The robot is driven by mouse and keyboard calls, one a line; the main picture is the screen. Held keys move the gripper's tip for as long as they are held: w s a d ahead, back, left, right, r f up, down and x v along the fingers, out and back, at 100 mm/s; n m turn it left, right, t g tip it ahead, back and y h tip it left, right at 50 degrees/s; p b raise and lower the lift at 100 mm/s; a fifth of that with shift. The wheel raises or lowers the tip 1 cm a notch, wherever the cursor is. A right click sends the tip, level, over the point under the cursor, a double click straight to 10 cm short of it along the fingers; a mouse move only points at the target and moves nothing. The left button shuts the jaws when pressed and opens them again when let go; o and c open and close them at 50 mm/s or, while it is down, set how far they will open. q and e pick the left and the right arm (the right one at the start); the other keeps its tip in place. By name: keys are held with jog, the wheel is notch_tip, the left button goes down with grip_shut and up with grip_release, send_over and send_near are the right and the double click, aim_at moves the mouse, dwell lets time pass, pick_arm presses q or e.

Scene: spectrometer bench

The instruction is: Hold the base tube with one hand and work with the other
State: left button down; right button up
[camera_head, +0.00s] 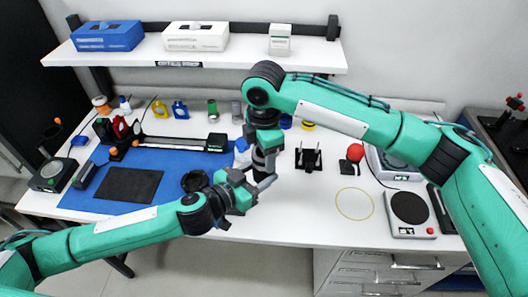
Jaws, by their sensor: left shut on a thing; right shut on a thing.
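My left gripper (262,184) comes in from the lower left and is shut at the front middle of the bench. My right gripper (266,168) reaches down from above, just over and against the left one, and is also shut. A dark piece (258,158) shows between the two grippers and may be the base tube. The grippers cover most of it, so I cannot tell its full shape or where one held part ends and another begins. A round black part (194,181) shows just left of my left gripper, on or above the blue mat's right edge.
A blue mat (170,158) bears a black pad (128,185) and a long rail (172,142). Small blue and yellow holders stand behind it. To the right are a black stand (308,158), a red ball (355,152), a yellow ring (354,203) and a scale (410,229). A shelf (210,57) hangs above.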

jog(key=m, duration=0.6)
jog(key=shift+a+m, duration=0.1)
jog(key=shift+m, duration=0.3)
jog(key=m, duration=0.4)
jog(key=shift+m, duration=0.4)
pick_arm(q)
jog(key=shift+d, duration=0.1)
pick_arm(e)
jog(key=m, duration=0.5)
pick_arm(q)
jog(key=shift+s, duration=0.1)
pick_arm(e)
jog(key=m, duration=0.5)
jog(key=o, duration=1.2)
jog(key=shift+r, duration=0.1)
notch_tip(320, 180, up, 12)
jog(key=shift+f, duration=0.15)
